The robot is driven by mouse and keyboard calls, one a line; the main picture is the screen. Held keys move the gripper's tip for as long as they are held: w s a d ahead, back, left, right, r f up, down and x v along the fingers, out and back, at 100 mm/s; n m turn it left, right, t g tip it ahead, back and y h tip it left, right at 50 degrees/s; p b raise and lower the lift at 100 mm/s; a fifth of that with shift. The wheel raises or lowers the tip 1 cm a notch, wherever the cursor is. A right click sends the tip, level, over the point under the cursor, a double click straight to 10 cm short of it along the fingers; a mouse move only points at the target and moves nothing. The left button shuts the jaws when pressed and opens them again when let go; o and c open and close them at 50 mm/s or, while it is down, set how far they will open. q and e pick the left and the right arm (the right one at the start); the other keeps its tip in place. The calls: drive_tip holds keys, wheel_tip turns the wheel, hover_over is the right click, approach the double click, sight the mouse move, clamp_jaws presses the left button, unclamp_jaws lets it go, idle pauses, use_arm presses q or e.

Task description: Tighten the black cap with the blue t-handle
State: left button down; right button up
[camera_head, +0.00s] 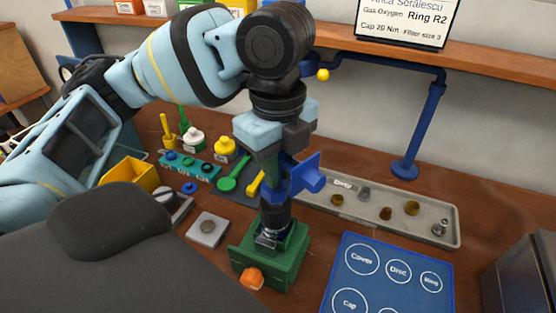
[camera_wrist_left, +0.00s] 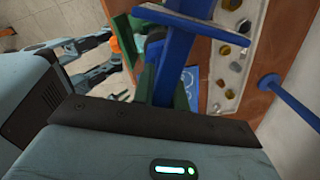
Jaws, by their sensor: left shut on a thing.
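The blue t-handle (camera_head: 305,177) stands upright over the green fixture (camera_head: 290,262), with its lower end at the black cap (camera_head: 275,215). Whether it is fully seated on the cap is hard to tell. My left gripper (camera_head: 274,175) points down from above and is shut on the t-handle. In the left wrist view the t-handle's blue crossbar (camera_wrist_left: 190,30) runs across the top, and its shaft goes away from the camera. The cap is hidden there. My right gripper (camera_wrist_left: 105,58) shows at the left of that view, its two fingers apart and nothing visible between them.
An orange knob (camera_head: 251,278) sits on the fixture's front. A grey tray (camera_head: 340,205) with small metal parts lies behind right, and a blue labelled board (camera_head: 395,280) lies at the right. A blue post (camera_head: 425,125) stands behind. A yellow bin (camera_head: 130,175) is at the left.

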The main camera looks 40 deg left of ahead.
drive_tip(key=shift+s+d+f, duration=0.15)
idle(0.4)
use_arm(q)
drive_tip(key=shift+p, duration=0.85)
use_arm(e)
drive_tip(key=shift+w+r+t, duration=0.15)
drive_tip(key=shift+w+r, duration=0.4)
drive_tip(key=shift+r, duration=0.2)
drive_tip(key=shift+w+r+t, duration=0.15)
drive_tip(key=shift+w+r, duration=0.4)
drive_tip(key=shift+r, duration=0.15)
idle(0.4)
use_arm(q)
drive_tip(key=shift+f, duration=0.1)
use_arm(e)
drive_tip(key=shift+w+r, duration=0.1)
idle(0.6)
use_arm(q)
drive_tip(key=shift+f+p, duration=0.25)
drive_tip(key=shift+p, duration=0.05)
use_arm(e)
drive_tip(key=shift+w+r, duration=0.3)
drive_tip(key=shift+r, duration=0.05)
idle(0.3)
use_arm(q)
drive_tip(key=shift+f, duration=0.35)
use_arm(e)
drive_tip(key=shift+w+r, duration=0.35)
drive_tip(key=shift+r, duration=0.1)
